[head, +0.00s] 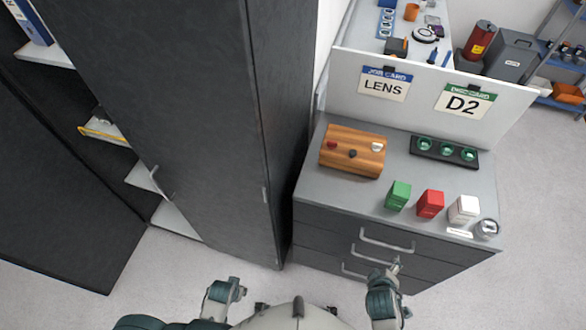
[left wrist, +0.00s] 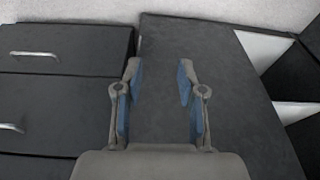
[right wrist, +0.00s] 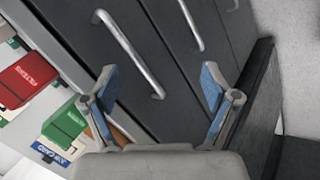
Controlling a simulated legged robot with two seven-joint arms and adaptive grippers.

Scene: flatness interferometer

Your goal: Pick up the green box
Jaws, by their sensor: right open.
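The green box (head: 398,195) stands upright near the front edge of the grey cabinet top, left of a red box (head: 430,203). In the right wrist view the green box (right wrist: 64,124) shows at the left, beside the red box (right wrist: 28,80). My right gripper (head: 384,270) is open and empty, in front of the drawers and below the cabinet top, apart from the green box. My left gripper (head: 228,286) is at the lower left of the head view, well away from the boxes. In the left wrist view its fingers (left wrist: 158,85) are apart with nothing between them.
A white box (head: 463,208) and a shiny round object (head: 487,229) stand right of the red box. A wooden block (head: 352,151) and a black tray with green discs (head: 444,151) lie behind. Drawer handles (head: 387,240) stick out in front. A tall dark cabinet (head: 180,90) stands left.

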